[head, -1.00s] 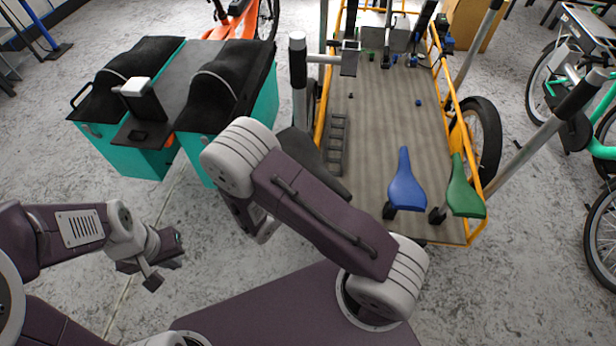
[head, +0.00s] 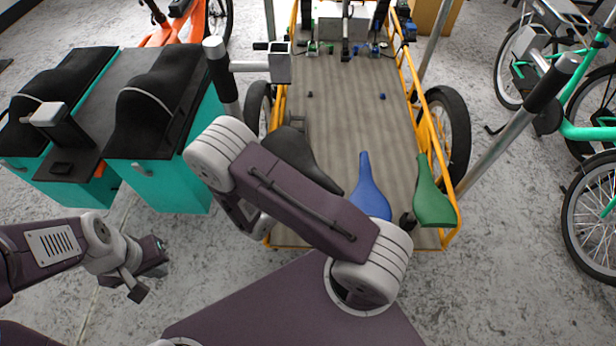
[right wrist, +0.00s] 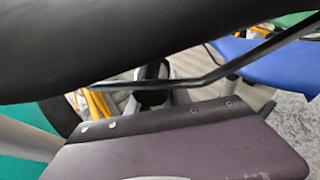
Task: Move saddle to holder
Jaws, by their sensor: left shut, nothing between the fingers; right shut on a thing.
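A black saddle (head: 292,152) shows partly behind my right arm, over the left side of the cargo bed. It fills the top of the right wrist view (right wrist: 130,45), with its dark rails below. My right gripper (right wrist: 155,112) is shut on this saddle; my arm hides that gripper in the head view. A blue saddle (head: 367,188) and a green saddle (head: 432,195) stand at the near end of the bed. My left gripper (head: 140,277) is shut and empty above the floor. A dark rack (head: 299,124) is mostly hidden behind the black saddle; I cannot tell if it is the holder.
The yellow-framed cargo bed (head: 345,105) has free room in its middle. A metal post (head: 228,95) with a clamp stands at its left, near a teal box (head: 165,185) with black covers. A slanted metal bar (head: 500,140) and green bikes (head: 590,135) are at the right.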

